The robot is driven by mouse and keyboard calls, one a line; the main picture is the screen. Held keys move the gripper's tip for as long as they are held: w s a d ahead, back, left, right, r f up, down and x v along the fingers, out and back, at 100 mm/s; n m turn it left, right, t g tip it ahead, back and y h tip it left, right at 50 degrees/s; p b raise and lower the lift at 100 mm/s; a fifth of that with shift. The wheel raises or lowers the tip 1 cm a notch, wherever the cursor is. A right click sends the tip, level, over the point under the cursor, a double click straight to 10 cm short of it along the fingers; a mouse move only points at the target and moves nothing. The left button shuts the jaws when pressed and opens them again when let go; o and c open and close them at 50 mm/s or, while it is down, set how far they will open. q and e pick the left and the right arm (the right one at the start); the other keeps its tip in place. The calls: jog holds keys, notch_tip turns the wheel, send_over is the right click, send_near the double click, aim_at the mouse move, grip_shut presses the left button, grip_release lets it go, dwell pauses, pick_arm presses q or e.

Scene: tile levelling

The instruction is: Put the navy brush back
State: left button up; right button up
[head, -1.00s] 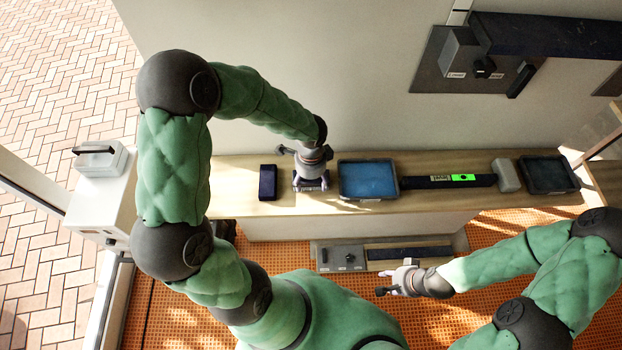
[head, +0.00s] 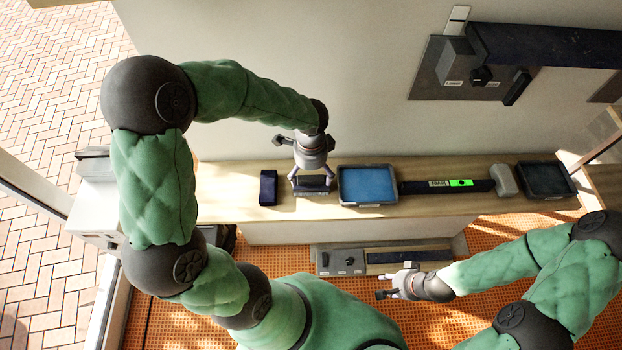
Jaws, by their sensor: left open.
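My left gripper (head: 311,180) is open over the wooden shelf, its two fingers spread at either side of a small dark block with a pale grey edge (head: 313,187). This block may be the navy brush or its holder; the gripper partly hides it, and I cannot tell whether the fingers touch it. A separate dark navy block (head: 268,188) lies on the shelf just to the left. My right gripper (head: 381,286) is empty, with its fingers apart, low in front of the shelf.
On the shelf (head: 227,190) stand a blue-filled tray (head: 367,185), a black level with a green display (head: 445,187), a grey block (head: 504,178) and a dark tray (head: 547,179). A grey panel with a dark strip (head: 409,256) lies below. A wall-mounted device (head: 470,68) is above right.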

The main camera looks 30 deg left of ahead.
aim_at(311, 181)
pick_arm(q)
jog(key=shift+r, duration=2.4)
pick_arm(e)
jog(key=shift+r, duration=0.35)
